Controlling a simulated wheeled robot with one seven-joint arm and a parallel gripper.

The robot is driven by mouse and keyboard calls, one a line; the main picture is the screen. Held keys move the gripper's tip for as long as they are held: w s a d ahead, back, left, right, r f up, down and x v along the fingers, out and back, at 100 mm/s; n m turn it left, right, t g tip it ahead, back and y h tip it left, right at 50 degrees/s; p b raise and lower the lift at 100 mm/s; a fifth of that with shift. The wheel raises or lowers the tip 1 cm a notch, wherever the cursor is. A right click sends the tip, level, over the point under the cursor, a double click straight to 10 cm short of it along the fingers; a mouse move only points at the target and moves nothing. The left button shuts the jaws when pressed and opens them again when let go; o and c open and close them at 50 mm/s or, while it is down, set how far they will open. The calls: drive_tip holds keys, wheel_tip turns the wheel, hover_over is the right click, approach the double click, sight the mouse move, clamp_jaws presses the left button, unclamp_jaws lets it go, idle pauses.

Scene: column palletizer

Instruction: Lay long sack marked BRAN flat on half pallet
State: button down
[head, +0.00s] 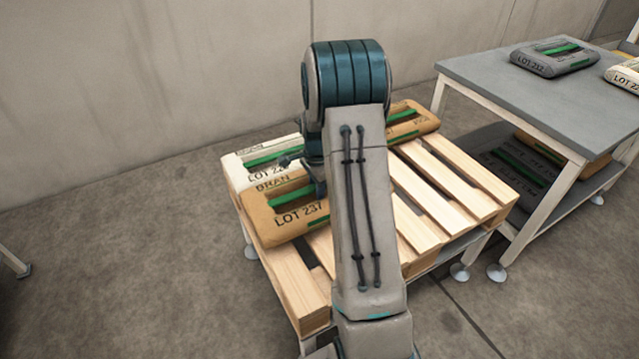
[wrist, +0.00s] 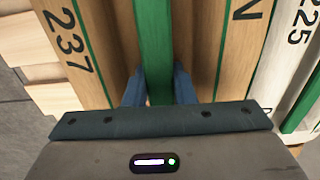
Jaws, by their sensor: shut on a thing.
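The long tan sack marked BRAN and LOT 237 (head: 284,213) is at the left part of the half pallet (head: 455,178), in the head view. It looks flat or nearly so, beside a white sack; whether its underside touches the slats I cannot tell. My gripper (wrist: 158,92) is shut on the green strap (wrist: 150,40) along the middle of this sack, in the wrist view. In the head view my arm hides most of the gripper and the sack's right end.
A white sack (head: 246,159) lies behind the BRAN sack, and a brown sack (head: 413,122) lies at the pallet's back. Bare slats show on the right. A grey table (head: 500,85) stands at the right with a dark sack (head: 553,57) on top.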

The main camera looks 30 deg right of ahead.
drive_tip(key=shift+w+d+f+b, duration=0.1)
drive_tip(key=shift+f+b, duration=0.3)
drive_tip(key=shift+f, duration=1.1)
drive_tip(key=shift+f, duration=0.15)
drive_tip(key=c, duration=1.2)
unclamp_jaws()
drive_tip(key=shift+f, duration=0.1)
wheel_tip(320, 180, up, 11)
drive_tip(key=p, duration=0.2)
drive_tip(key=shift+p, duration=0.35)
drive_tip(key=shift+s+a+r, duration=0.2)
drive_tip(key=shift+r, duration=0.5)
drive_tip(key=s+a+r+n, duration=0.7)
drive_tip(key=s+a+r, duration=0.1)
drive_tip(key=s, duration=0.1)
drive_tip(key=s+a+n, duration=0.3)
drive_tip(key=s+n, duration=0.2)
drive_tip(key=s, duration=0.3)
drive_tip(key=s+a+r+n+t, duration=0.1)
drive_tip(key=s+a+n, duration=0.3)
drive_tip(key=s, duration=0.4)
drive_tip(key=shift+r+n, duration=0.3)
drive_tip(key=shift+n, duration=0.6)
